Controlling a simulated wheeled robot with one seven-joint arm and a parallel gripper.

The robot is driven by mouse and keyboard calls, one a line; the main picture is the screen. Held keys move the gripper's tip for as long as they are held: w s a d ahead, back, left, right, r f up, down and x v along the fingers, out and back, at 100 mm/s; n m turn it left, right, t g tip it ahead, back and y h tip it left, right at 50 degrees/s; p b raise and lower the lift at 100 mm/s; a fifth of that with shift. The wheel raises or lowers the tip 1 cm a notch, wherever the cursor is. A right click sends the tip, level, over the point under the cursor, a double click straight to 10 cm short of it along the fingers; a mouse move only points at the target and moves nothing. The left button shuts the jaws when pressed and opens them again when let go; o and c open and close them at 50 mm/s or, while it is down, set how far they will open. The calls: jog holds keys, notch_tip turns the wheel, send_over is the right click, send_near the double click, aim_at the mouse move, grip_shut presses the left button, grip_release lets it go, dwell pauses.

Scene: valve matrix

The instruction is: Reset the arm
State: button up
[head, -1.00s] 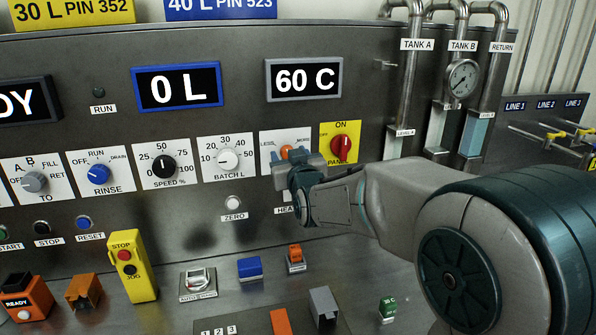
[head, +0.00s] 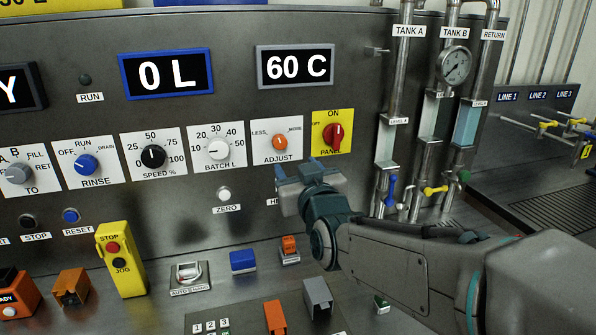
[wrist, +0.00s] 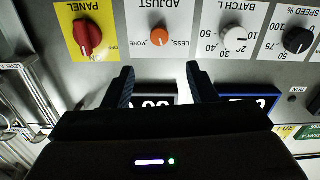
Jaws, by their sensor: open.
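My gripper (head: 298,178) is open and empty in the head view. It is in front of the panel, below the orange ADJUST knob (head: 280,142) and the red PANEL knob (head: 334,133), and apart from both. In the wrist view, which shows the panel upside down, the two fingers of my gripper (wrist: 160,85) stand apart with nothing between them. The orange ADJUST knob (wrist: 159,36) lies beyond the fingertips there, and the red PANEL knob (wrist: 88,37) is to its left. My forearm covers part of the lower right of the head view.
The steel panel carries the BATCH L knob (head: 218,148), the SPEED knob (head: 153,156) and displays reading 0 L (head: 168,73) and 60 C (head: 295,66). Below stand a yellow STOP/JOG box (head: 121,259), a blue block (head: 243,261) and a grey block (head: 317,296). Pipes and valve handles (head: 391,190) are right.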

dwell(0.3)
jog(key=s+d+f+m+g+h+p, duration=0.1)
jog(key=s+d+f+m+g+h, duration=0.1)
jog(key=s+d+f+g, duration=0.5)
jog(key=s+d+f+m+g+h+p, duration=0.2)
jog(key=s+d+f+g, duration=0.5)
jog(key=s, duration=0.7)
notch_tip(320, 180, down, 2)
jog(key=shift+d+f+g+h, duration=0.1)
jog(key=shift+d+g+h, duration=0.2)
jog(key=shift+h, duration=0.2)
jog(key=shift+a, duration=0.1)
dwell(1.4)
